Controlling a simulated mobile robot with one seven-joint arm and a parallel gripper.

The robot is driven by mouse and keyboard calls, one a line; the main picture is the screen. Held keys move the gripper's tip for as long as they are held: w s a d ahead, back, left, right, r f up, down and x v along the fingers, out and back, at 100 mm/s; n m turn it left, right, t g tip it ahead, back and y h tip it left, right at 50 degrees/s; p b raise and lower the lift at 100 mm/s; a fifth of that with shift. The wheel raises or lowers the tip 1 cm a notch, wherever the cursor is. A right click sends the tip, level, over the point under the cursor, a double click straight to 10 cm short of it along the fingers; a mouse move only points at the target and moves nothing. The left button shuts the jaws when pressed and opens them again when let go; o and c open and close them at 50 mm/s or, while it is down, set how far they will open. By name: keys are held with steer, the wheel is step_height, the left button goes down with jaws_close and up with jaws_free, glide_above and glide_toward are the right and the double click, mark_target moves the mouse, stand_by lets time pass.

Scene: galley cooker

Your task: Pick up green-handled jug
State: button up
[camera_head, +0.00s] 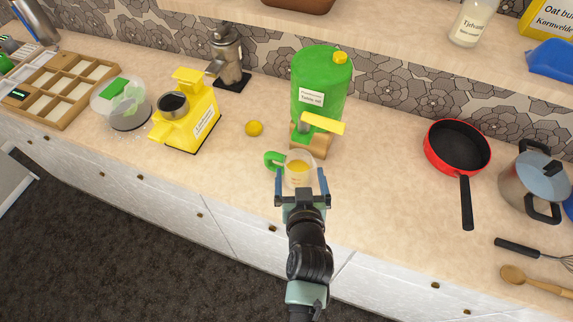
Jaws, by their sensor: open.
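The green-handled jug (299,171) stands on the counter below the tap of a green drum. It is a clear jug with yellow liquid in it, and its green handle (273,160) points left. My gripper (302,187) is open, its two fingers pointing toward the drum. The fingers lie to the left and right of the jug's near part. I cannot tell whether they touch it. The jug's lower near side is partly hidden by my gripper.
The green drum (322,82) with a yellow tap lever (323,123) stands right behind the jug. A lemon (254,128) and a yellow machine (186,115) are to the left. A red pan (456,147) and a steel pot (533,187) are to the right. Counter between drum and pan is clear.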

mark_target(297, 159)
steer(key=shift+f+p+x, duration=0.2)
steer(key=shift+p+x, duration=0.1)
steer(key=shift+x, duration=2.55)
steer(key=shift+s+a, duration=0.1)
steer(key=c, duration=1.4)
jaws_close()
steer(key=shift+r, duration=0.15)
